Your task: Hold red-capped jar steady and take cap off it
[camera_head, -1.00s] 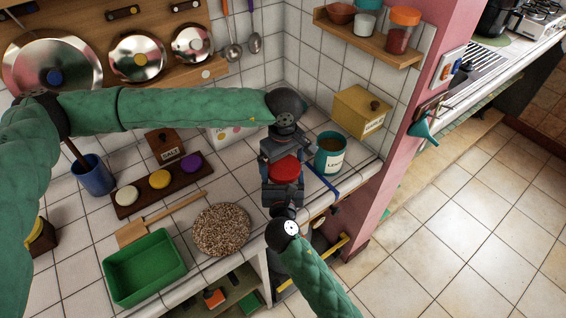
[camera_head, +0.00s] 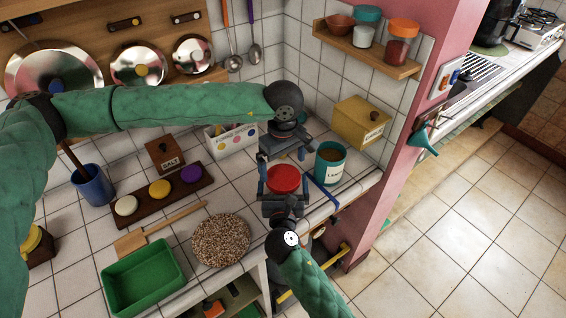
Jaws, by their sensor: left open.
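The red cap (camera_head: 284,179) shows round and flat from above, near the counter's front right corner. The jar under it is mostly hidden. My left gripper (camera_head: 283,163) is open just behind the cap, its dark body apart from it. My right gripper (camera_head: 283,192) is at the front side of the jar, with its arm coming from below. Blue finger parts show on both sides of the cap. Whether the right fingers press on the jar is hidden.
A teal labelled canister (camera_head: 331,165) stands close to the right of the grippers. A yellow box (camera_head: 361,122) is behind it. A round cork mat (camera_head: 221,241) and a green tray (camera_head: 143,277) lie to the left. A wall shelf (camera_head: 366,48) holds jars.

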